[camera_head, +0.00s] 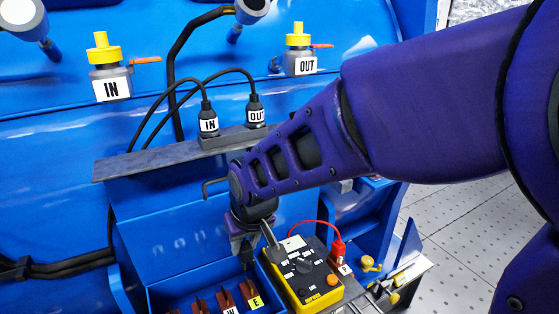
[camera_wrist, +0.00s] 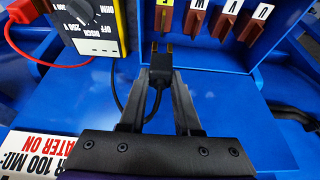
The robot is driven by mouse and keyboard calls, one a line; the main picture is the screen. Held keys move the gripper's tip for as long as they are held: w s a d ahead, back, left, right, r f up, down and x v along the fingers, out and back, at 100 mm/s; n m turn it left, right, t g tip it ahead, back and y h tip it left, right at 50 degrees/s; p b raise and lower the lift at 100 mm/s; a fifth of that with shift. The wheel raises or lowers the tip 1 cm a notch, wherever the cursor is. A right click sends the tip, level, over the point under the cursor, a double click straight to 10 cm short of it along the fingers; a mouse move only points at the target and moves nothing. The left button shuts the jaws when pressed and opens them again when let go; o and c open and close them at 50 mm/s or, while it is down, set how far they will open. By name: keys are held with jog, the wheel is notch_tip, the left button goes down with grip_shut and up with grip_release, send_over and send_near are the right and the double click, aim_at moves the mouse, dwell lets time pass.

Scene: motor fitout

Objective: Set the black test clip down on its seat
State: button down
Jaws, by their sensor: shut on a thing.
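My gripper (camera_head: 246,238) points down over the left edge of the yellow insulation tester (camera_head: 286,283), near the blue terminal box. In the wrist view my gripper (camera_wrist: 160,82) is shut on the black test clip (camera_wrist: 160,64), whose two prongs point away from me. The black lead loops back from the clip between the fingers and to the left. The prongs are close to the brown terminal with a yellow label (camera_wrist: 163,17); I cannot tell whether they touch it. The clip is not clear in the head view. I cannot make out its seat for certain.
The red clip (camera_head: 338,249) stands upright right of the tester, its red lead looping back. Brown labelled terminals (camera_head: 226,300) stand in the blue box. A grey shelf (camera_head: 150,160) holds the black IN and OUT plugs behind my gripper. A white warning sign (camera_wrist: 50,152) lies near.

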jog(key=b, duration=0.4)
send_over(248, 282)
jog(key=shift+f, duration=2.55)
jog(key=shift+f, duration=0.15)
jog(key=shift+f+b, duration=0.3)
jog(key=shift+f, duration=1.05)
jog(key=c, duration=0.5)
grip_release()
jog(key=shift+c, duration=0.2)
